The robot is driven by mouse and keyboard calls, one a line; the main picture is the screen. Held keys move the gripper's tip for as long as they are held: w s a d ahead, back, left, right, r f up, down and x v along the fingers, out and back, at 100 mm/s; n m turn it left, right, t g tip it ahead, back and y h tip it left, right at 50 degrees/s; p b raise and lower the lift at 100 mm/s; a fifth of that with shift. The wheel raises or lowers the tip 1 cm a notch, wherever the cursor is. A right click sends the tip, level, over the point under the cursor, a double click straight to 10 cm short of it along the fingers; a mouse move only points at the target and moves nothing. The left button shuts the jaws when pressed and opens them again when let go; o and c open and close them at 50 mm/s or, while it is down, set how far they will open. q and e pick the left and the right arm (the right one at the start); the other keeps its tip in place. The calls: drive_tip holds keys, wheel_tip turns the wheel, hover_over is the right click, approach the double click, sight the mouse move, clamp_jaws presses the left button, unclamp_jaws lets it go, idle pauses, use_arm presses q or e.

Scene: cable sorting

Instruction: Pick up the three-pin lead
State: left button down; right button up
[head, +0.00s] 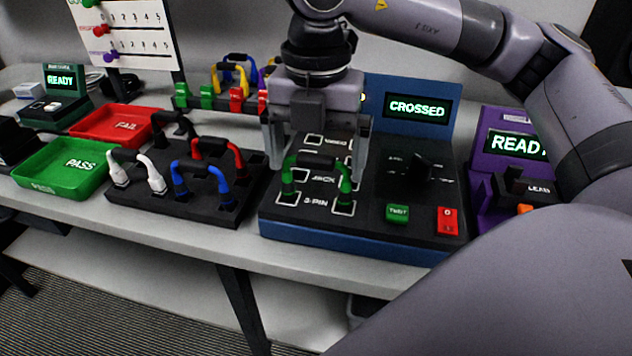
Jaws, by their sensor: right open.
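A green lead (345,181) with a black middle grip stands upright as an arch on the blue-and-black tester (290,230). Its two ends are at the squares of the row marked 3-PIN. My right gripper (319,168) points down over the tester, with its fingers apart and nothing seen held. The fingers are at either side of the green lead's top and look slightly behind it; I cannot tell whether they touch it. The tester's screen (417,107) reads CROSSED. My left gripper is not in view.
A black rack (232,213) left of the tester holds white, blue, red and black leads. A green PASS tray (66,185) and red FAIL tray (118,133) lie farther left. More leads stand on a rack behind. A purple device (482,183) is at right, near my right arm.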

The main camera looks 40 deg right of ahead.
drive_tip(key=shift+f, duration=0.25)
drive_tip(key=c, duration=0.9)
drive_tip(key=shift+c, duration=0.2)
drive_tip(key=shift+r, duration=0.15)
wheel_tip(320, 180, up, 23)
drive_tip(key=p, duration=0.8)
drive_tip(key=shift+p, duration=0.3)
